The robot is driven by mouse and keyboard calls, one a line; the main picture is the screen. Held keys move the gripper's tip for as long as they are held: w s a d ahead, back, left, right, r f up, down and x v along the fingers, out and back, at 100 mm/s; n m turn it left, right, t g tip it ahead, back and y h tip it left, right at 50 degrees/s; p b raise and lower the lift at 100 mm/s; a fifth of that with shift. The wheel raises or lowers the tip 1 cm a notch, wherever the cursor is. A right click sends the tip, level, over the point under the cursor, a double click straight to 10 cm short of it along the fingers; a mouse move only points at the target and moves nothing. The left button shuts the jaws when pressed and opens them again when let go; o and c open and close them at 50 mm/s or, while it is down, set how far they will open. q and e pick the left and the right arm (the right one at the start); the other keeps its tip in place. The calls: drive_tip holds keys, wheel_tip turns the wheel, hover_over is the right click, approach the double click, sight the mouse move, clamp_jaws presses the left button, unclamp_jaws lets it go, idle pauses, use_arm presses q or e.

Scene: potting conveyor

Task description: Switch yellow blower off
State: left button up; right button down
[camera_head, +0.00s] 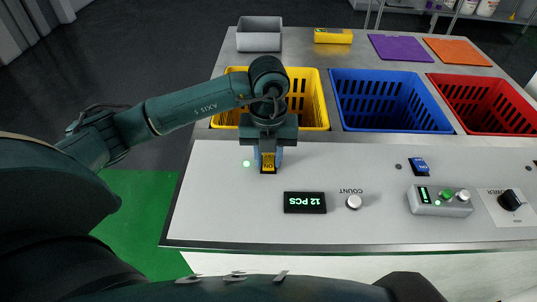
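The yellow blower switch (268,165) is a small yellow rocker in a dark frame on the white control panel, below the yellow crate. A small round light (246,163) left of it glows green. My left gripper (268,156) points down right over the switch. Its two fingers stand apart, with yellow showing between them, so it looks open. The gripper hides the switch's upper part, and I cannot tell whether it touches it. My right gripper is not in view.
Yellow (321,112), blue (391,125) and red (493,128) crates stand behind the panel (226,213). The panel also bears a blue switch (419,167), a "12 PCS" display (304,203), a count button (353,202), a grey button box (428,208) and a black knob (511,199).

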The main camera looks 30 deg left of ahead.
use_arm(q)
drive_tip(key=c, duration=0.6)
drive_tip(key=shift+o, duration=0.2)
drive_tip(key=shift+w+a+r+g+h+p, duration=0.1)
drive_tip(key=shift+w+g+h+p, duration=0.15)
drive_tip(key=shift+g, duration=0.3)
drive_tip(key=shift+w+a+r+g+h+p, duration=0.1)
drive_tip(key=shift+g+h+p, duration=0.2)
drive_tip(key=shift+g, duration=0.25)
drive_tip(key=shift+w+f+g+h, duration=0.15)
drive_tip(key=shift+g+h, duration=0.2)
drive_tip(key=shift+g, duration=0.45)
drive_tip(key=o, duration=1)
drive_tip(key=v, duration=1.3)
drive_tip(key=shift+p, duration=0.3)
